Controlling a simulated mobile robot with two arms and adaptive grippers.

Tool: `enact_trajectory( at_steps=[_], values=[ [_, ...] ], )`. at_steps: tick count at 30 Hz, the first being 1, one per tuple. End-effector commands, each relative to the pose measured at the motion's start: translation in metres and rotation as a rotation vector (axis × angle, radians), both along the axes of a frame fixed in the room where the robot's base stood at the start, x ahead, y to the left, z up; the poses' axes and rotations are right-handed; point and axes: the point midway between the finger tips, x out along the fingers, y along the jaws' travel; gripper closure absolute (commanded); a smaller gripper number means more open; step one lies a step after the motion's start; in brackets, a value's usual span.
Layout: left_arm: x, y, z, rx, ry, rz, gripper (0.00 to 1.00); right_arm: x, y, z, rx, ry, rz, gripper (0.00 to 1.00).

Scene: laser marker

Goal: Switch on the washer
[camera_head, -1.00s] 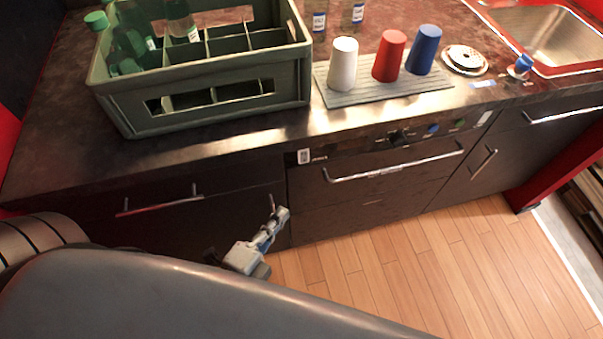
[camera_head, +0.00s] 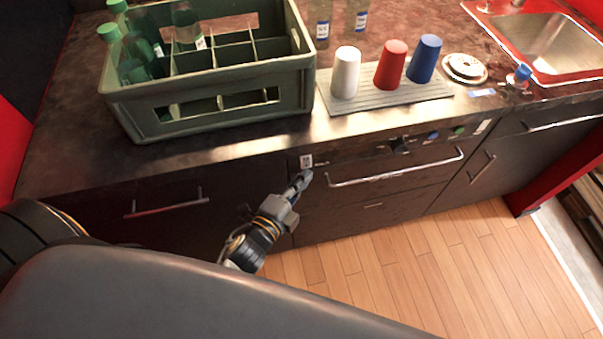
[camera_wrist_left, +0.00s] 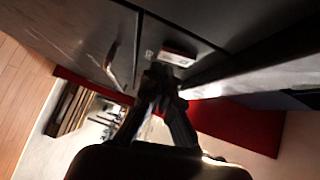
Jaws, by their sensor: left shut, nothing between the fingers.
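The washer (camera_head: 372,190) is a dark built-in front under the counter, with a long silver handle (camera_head: 395,168). Its control strip along the top carries a black knob (camera_head: 400,145), a blue button (camera_head: 433,135) and a green button (camera_head: 458,131). A small white label (camera_head: 306,161) is at the strip's left end. My left gripper (camera_head: 303,177) is shut and empty, its tips just below that label and left of the handle. In the left wrist view the shut fingers (camera_wrist_left: 160,76) point at the dark front; contact cannot be told. My right gripper is not in view.
On the counter above stand a green bottle crate (camera_head: 215,112), a white cup (camera_head: 346,72), a red cup (camera_head: 391,64) and a blue cup (camera_head: 424,58) on a grey mat. A sink (camera_head: 545,45) is at the right. The wooden floor (camera_head: 400,255) in front is clear.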

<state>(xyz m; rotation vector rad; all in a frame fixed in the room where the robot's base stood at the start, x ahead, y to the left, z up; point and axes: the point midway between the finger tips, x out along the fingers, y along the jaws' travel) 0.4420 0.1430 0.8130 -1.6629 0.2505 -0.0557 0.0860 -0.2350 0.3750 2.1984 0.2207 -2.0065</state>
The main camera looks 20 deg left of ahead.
Motion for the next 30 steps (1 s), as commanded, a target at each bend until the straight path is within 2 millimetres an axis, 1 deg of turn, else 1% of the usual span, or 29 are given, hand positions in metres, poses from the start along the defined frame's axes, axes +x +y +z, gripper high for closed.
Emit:
enact_trajectory(
  at_steps=[4, 14, 17, 20, 21, 22, 23, 30],
  values=[
    [0.007, 0.005, -0.001, -0.001, 0.0, 0.0, 1.0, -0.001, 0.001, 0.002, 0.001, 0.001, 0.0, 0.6],
    [0.007, 0.006, -0.002, -0.001, 0.0, 0.001, 1.0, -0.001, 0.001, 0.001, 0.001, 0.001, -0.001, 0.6],
    [0.008, 0.006, -0.005, 0.006, -0.011, 0.001, 1.0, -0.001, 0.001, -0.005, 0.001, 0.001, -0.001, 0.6],
    [0.011, 0.008, -0.011, 0.027, -0.046, 0.002, 1.0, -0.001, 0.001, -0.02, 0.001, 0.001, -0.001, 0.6],
    [0.013, 0.009, -0.013, 0.039, -0.065, 0.004, 1.0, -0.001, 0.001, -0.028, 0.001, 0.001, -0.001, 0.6],
    [0.012, 0.009, -0.005, 0.037, -0.061, 0.001, 1.0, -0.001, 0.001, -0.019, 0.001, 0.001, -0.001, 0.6],
    [0.012, 0.009, -0.003, 0.036, -0.06, 0.001, 1.0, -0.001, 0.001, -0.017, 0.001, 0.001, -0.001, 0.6],
    [0.013, 0.009, -0.004, 0.037, -0.059, 0.0, 1.0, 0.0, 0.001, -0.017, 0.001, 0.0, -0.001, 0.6]
  ],
)
